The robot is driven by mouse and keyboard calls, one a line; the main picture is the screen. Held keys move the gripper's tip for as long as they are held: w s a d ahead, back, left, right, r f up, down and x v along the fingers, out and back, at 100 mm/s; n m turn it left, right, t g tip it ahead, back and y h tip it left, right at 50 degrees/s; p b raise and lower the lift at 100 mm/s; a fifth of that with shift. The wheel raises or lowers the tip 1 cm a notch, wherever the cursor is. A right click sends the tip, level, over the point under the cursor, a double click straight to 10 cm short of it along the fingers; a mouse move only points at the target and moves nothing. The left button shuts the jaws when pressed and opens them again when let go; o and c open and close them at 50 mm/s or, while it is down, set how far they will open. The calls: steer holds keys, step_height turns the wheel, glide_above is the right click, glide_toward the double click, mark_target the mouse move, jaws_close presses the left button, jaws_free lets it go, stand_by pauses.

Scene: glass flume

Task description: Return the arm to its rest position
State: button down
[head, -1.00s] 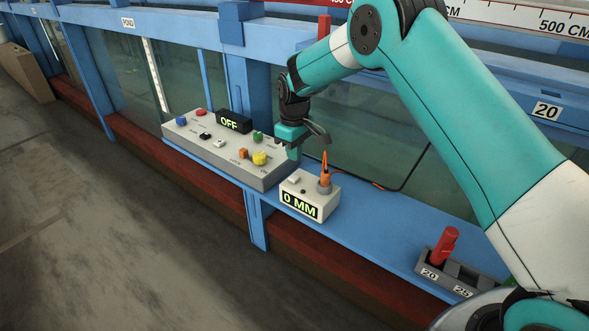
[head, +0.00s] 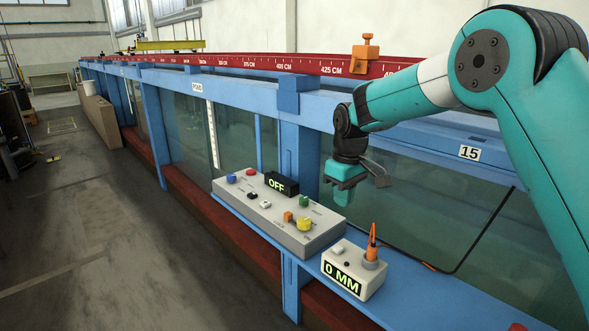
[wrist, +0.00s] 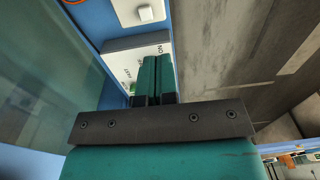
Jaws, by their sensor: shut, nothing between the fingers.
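My gripper (head: 343,196) hangs from the teal arm above the blue shelf, near the right end of the grey control box (head: 322,237). In the wrist view, the two teal fingers (wrist: 154,78) lie together with nothing between them. The control box carries several coloured buttons and a display (head: 281,184) reading OFF. In the wrist view, part of a box with lettering shows behind the fingers. My gripper appears apart from everything around it.
A small white box (head: 352,270) reading 0 MM holds an orange-tipped probe (head: 372,243). The glass wall (head: 440,210) and blue frame stand close behind my gripper. A red scale rail (head: 300,65) runs above. Open floor (head: 120,240) lies to the left.

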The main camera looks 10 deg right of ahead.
steer(key=s+a+r+y, duration=0.1)
steer(key=s+r, duration=0.3)
steer(key=s, duration=0.3)
steer(key=s+a+r+y, duration=0.1)
steer(key=s+a+r, duration=0.15)
steer(key=s, duration=0.55)
steer(key=s+y, duration=0.1)
steer(key=s, duration=1.9)
steer(key=shift+s+r+y, duration=0.35)
steer(key=shift+y, duration=0.05)
steer(key=shift+a, duration=0.1)
